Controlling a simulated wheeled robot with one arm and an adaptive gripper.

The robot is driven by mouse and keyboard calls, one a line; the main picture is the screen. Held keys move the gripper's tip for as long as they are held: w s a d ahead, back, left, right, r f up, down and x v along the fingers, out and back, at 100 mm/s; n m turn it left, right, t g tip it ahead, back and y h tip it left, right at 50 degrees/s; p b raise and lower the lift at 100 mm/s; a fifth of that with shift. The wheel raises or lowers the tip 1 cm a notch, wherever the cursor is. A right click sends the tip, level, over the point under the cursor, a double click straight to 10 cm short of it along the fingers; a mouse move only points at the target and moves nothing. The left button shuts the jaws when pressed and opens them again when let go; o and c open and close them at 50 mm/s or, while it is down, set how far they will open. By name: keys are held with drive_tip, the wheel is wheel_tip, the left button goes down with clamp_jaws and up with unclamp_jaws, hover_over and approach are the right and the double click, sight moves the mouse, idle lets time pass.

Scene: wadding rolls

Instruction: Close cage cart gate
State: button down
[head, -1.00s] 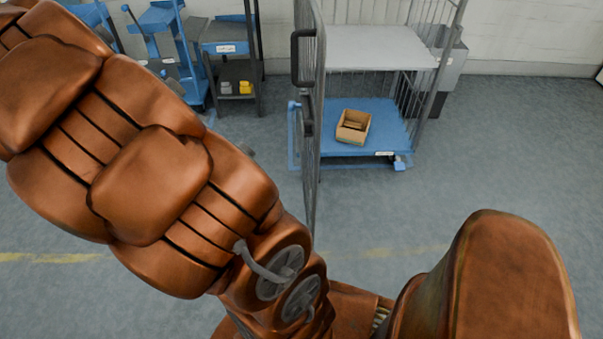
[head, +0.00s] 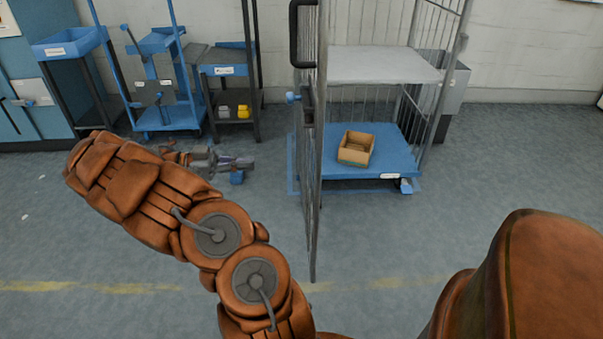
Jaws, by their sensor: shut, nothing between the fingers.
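The cage cart (head: 385,165) stands ahead, with a blue base, a white shelf and wire mesh sides. Its gate (head: 315,220) is open, swung out toward me and seen almost edge-on. A black handle (head: 297,40) and a dark latch with a blue knob (head: 292,97) are on the gate's left side.
An open cardboard box (head: 356,148) sits on the cart's base. Blue trolleys (head: 165,115) and a dark shelf stand (head: 232,95) with a yellow item stand at the back left. A grey bin (head: 455,90) is behind the cart. The floor right of the cart is clear.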

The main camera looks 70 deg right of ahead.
drive_tip(key=b, duration=0.4)
approach(313, 162)
drive_tip(key=x, duration=0.7)
drive_tip(key=shift+d+f, duration=0.1)
drive_tip(key=shift+s, duration=0.1)
